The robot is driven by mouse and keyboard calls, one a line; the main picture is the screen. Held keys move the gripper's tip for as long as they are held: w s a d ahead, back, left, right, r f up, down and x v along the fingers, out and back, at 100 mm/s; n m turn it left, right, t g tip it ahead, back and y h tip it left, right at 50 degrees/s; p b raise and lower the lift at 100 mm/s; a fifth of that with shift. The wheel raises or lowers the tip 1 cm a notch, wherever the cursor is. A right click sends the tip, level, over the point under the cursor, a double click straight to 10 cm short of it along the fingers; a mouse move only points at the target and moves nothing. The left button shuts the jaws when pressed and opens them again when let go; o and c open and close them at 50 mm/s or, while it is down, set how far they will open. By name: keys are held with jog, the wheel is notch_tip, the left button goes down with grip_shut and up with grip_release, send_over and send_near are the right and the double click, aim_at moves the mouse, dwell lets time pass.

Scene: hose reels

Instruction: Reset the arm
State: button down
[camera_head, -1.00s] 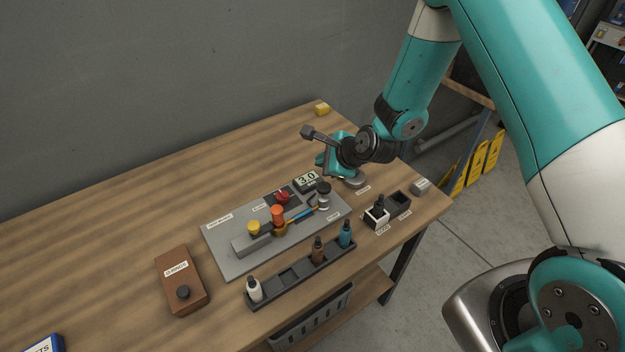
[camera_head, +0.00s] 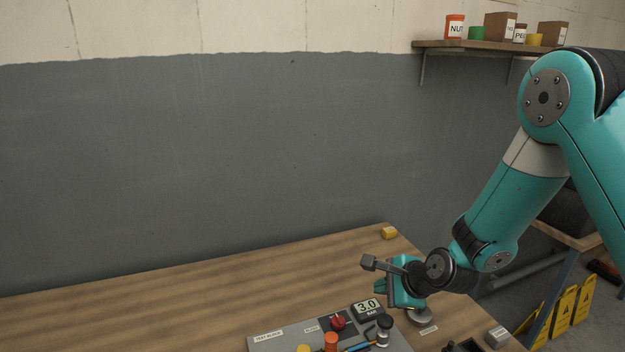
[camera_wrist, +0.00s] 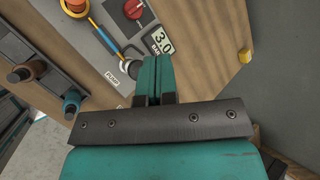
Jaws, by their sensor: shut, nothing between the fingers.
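My gripper (camera_wrist: 159,78) shows in the wrist view with its two teal fingers together and nothing between them. In the head view my gripper (camera_head: 383,286) is above the far right part of the wooden table, just behind the grey test panel (camera_head: 277,342). My teal arm reaches down to it from the right. The panel carries a red knob (camera_head: 338,322), a gauge reading 3.0 (camera_head: 368,309), an orange cap (camera_head: 331,341) and a blue-and-orange hose piece (camera_wrist: 105,38).
A yellow block (camera_head: 389,233) lies at the table's far corner, and a grey block (camera_head: 497,337) lies near its right edge. A wall shelf (camera_head: 470,46) holds boxes and cans. Yellow floor signs (camera_head: 563,308) stand right of the table. The table's left part is clear.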

jog(key=s+a+r+n+g+b, duration=0.2)
jog(key=s+r+n+b, duration=0.1)
jog(key=s+r+n, duration=0.3)
jog(key=s+a+r+n+g+b, duration=0.2)
jog(key=s+a+r+n, duration=0.1)
jog(key=s+n, duration=0.45)
jog(key=s+d+r+n+g+b, duration=0.1)
jog(key=s+n, duration=0.4)
jog(key=s, duration=0.2)
jog(key=s+d+r+n+g+b, duration=0.1)
jog(key=s+r+n+g+b, duration=0.1)
jog(key=s+n, duration=0.4)
jog(key=shift+s+d+h, duration=0.35)
jog(key=shift+s+h, duration=0.05)
jog(key=shift+s, duration=0.75)
